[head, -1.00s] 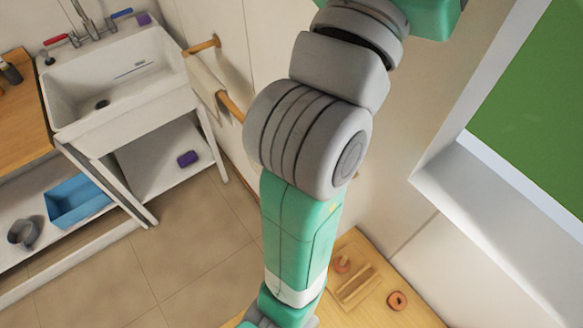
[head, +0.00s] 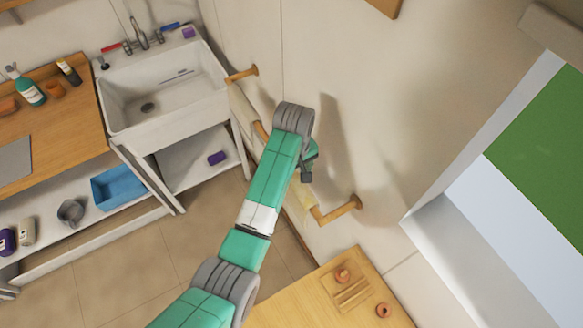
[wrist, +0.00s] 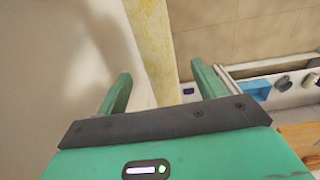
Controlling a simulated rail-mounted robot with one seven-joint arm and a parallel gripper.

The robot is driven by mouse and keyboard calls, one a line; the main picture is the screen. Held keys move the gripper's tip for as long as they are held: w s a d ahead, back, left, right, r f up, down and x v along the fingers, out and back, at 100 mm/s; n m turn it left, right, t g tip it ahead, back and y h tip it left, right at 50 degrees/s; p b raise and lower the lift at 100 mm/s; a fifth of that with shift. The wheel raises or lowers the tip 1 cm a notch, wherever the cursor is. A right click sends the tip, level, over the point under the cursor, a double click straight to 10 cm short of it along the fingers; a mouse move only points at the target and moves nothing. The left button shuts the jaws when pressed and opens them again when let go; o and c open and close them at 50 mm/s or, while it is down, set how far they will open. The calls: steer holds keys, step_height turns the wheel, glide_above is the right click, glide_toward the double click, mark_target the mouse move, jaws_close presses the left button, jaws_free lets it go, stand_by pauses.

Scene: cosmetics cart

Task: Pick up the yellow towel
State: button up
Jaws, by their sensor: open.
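A yellow towel (head: 303,203) hangs on a wooden wall rail, near the rail's right end in the head view; my arm partly hides it. In the wrist view the yellow towel (wrist: 155,45) is an upright pale yellow strip, in line with the gap between my fingers.
A cream towel (head: 242,108) hangs farther left on the rail (head: 333,212). A white sink (head: 160,95) and a wooden counter (head: 55,125) stand at left. A wooden tabletop (head: 300,300) is below right. The window (head: 500,200) is at right.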

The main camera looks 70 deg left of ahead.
mark_target(295, 179)
steer(key=shift+w+a+f+p, duration=0.1)
steer(key=shift+f+p, duration=0.15)
steer(key=shift+f, duration=1.75)
steer(key=shift+w+f+p, duration=0.1)
steer(key=shift+f+p, duration=0.1)
steer(key=shift+f, duration=1.8)
steer(key=c, duration=1.1)
